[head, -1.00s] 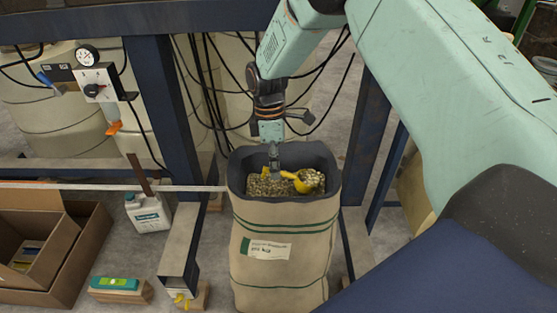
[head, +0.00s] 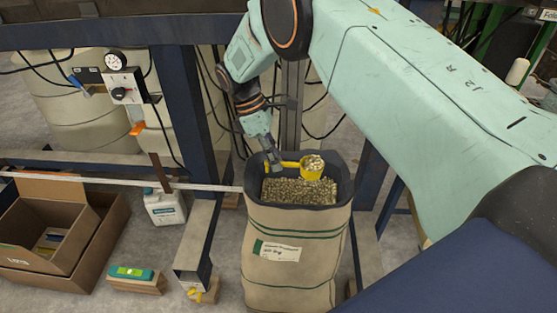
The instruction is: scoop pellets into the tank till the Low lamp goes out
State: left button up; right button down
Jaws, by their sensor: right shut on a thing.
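A yellow scoop (head: 311,173) heaped with pale pellets (head: 314,161) is held just above the pellets in the open sack. My right gripper (head: 276,164) is shut on the scoop's handle at its left end. The sack (head: 296,252) stands upright with its dark mouth open, and a layer of pellets (head: 300,190) shows inside. My left gripper is not in view. I cannot make out the tank's opening or the Low lamp here.
Open cardboard boxes (head: 85,262) lie at the left. A white jug (head: 165,208) and a green device (head: 130,272) on a wooden block are left of the sack. Dark blue frame posts (head: 184,110) stand behind, with hanging cables. A gauge panel (head: 124,87) is at upper left.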

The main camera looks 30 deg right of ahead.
jog(key=shift+g+h, duration=0.3)
jog(key=shift+h, duration=0.1)
jog(key=shift+s+p+v, duration=0.15)
jog(key=shift+p+v, duration=0.3)
jog(key=shift+v, duration=0.45)
jog(key=shift+s+p+v, duration=0.15)
jog(key=shift+p+v, duration=0.25)
jog(key=shift+v, duration=0.5)
jog(key=shift+s+p+v, duration=0.2)
jog(key=shift+p+v, duration=0.25)
jog(key=shift+v, duration=0.4)
jog(key=shift+a+r, duration=0.15)
jog(key=shift+r, duration=0.05)
